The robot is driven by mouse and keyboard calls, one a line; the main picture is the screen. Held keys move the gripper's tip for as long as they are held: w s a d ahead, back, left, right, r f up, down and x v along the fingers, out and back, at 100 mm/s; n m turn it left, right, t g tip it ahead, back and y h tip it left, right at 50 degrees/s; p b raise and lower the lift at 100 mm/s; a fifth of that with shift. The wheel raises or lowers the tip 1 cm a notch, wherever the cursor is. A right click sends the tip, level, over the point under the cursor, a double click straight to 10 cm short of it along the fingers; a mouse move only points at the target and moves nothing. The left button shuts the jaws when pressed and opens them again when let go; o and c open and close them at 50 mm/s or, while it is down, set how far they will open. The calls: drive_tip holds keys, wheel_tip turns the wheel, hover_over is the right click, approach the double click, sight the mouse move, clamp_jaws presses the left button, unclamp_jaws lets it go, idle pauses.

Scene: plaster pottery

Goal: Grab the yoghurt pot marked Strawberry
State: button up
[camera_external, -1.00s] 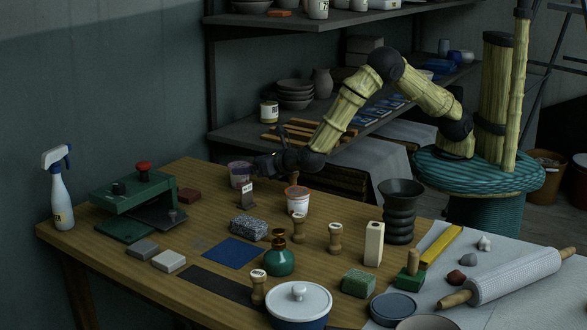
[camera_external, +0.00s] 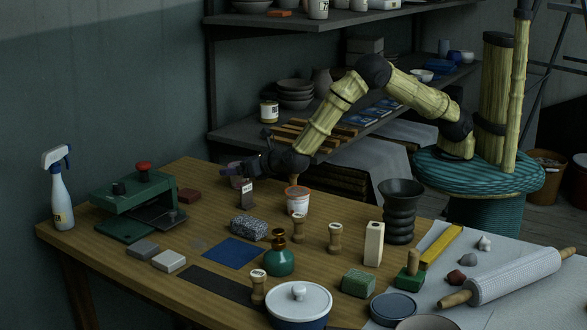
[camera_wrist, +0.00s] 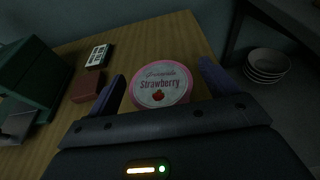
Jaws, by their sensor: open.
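The Strawberry yoghurt pot (camera_wrist: 161,86) shows in the wrist view with its round pink-rimmed lid, the word Strawberry and a red fruit picture. It stands between the two fingers of my gripper (camera_wrist: 162,90), which are apart, one to each side; whether either touches it I cannot tell. In the external view my gripper (camera_external: 243,167) is low over the table's far edge and largely hides this pot (camera_external: 236,182). A second pot (camera_external: 297,202), white with a reddish-orange rim, stands to the right; its marking is too small to read.
A small dark stand with a white label (camera_external: 247,194) is just in front of the gripper. A green press (camera_external: 135,191) and a red-brown block (camera_external: 189,195) are to the left.

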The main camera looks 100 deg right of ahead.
drive_tip(key=shift+c, duration=0.3)
drive_tip(key=c, duration=1.1)
drive_tip(key=shift+r, duration=0.1)
wheel_tip(320, 180, up, 10)
drive_tip(key=shift+f+p, duration=0.1)
drive_tip(key=shift+p, duration=0.55)
